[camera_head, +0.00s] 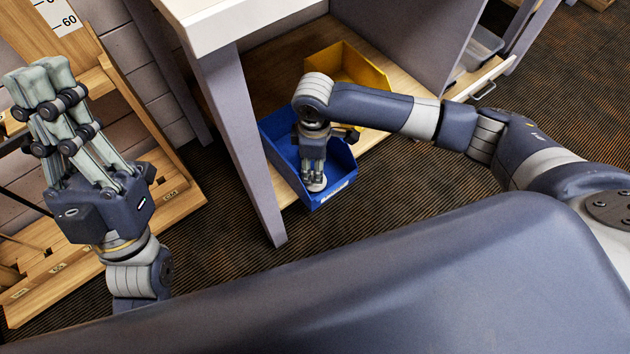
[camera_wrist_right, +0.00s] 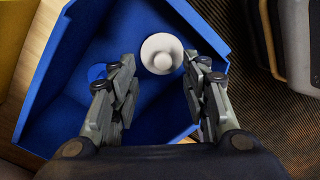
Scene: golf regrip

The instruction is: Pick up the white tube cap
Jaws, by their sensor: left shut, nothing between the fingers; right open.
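The white tube cap (camera_wrist_right: 162,54) is a round white disc with a small raised knob, lying inside the blue bin (camera_wrist_right: 62,72). In the head view the cap (camera_head: 318,184) shows just below my right gripper's fingertips, near the bin's front wall. My right gripper (camera_head: 314,176) reaches down into the blue bin (camera_head: 338,196). In the right wrist view my right gripper (camera_wrist_right: 158,72) is open, and the cap lies between and slightly beyond its fingertips. My left gripper (camera_head: 40,85) is raised at the far left, shut and empty.
A yellow bin (camera_head: 368,72) stands behind the blue one on the wooden shelf (camera_head: 398,132). A grey table leg (camera_head: 247,150) rises left of the blue bin. A wooden rack (camera_head: 150,190) stands at the left. The carpet (camera_head: 420,185) in front is clear.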

